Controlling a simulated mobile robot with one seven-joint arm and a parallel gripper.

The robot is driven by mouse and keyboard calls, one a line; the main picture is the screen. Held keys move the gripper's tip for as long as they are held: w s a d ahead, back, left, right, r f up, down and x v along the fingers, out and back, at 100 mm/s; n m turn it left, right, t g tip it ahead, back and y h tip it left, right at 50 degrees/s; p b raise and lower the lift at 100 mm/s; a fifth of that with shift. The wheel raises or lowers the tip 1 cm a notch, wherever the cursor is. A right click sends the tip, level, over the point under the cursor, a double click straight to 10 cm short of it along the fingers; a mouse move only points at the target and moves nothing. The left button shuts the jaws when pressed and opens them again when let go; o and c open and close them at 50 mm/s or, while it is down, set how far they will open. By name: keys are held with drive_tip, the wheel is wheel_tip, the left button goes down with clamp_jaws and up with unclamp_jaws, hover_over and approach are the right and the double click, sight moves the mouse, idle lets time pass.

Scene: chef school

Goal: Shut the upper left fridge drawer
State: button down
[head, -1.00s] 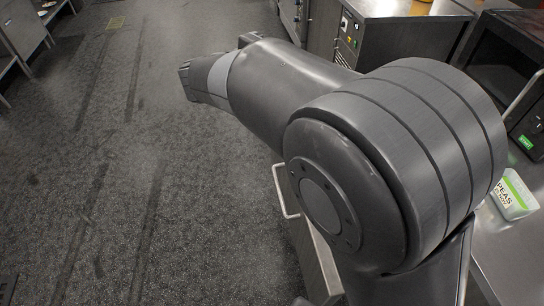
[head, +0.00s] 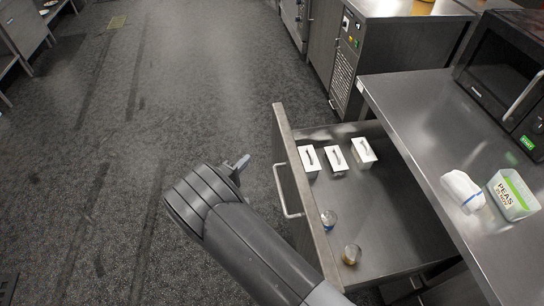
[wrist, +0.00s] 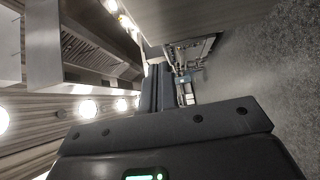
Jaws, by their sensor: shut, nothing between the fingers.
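A steel drawer (head: 302,180) under the counter stands pulled out to the left in the head view. Its bar handle (head: 284,192) is on the outer front face. Inside the drawer are several white boxes with dark slots (head: 338,158) and two small jars (head: 350,254). My gripper (head: 243,163) is shut and empty, over the floor to the left of the drawer front and apart from the handle. In the wrist view my gripper's dark fingers (wrist: 157,90) lie together. The drawer front is not clearly seen in that view.
The counter (head: 420,130) above the drawer holds a microwave (head: 505,75), a peas container (head: 512,195) and a white bag (head: 462,190). A steel cabinet (head: 345,65) stands beyond the drawer. The floor (head: 120,180) to the left is clear.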

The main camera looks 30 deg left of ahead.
wheel_tip(320, 180, down, 7)
approach(278, 149)
drive_tip(key=w+a, duration=0.3)
drive_tip(key=shift+w+d, duration=1)
drive_tip(key=shift+d, duration=0.25)
drive_tip(key=shift+w+d, duration=0.3)
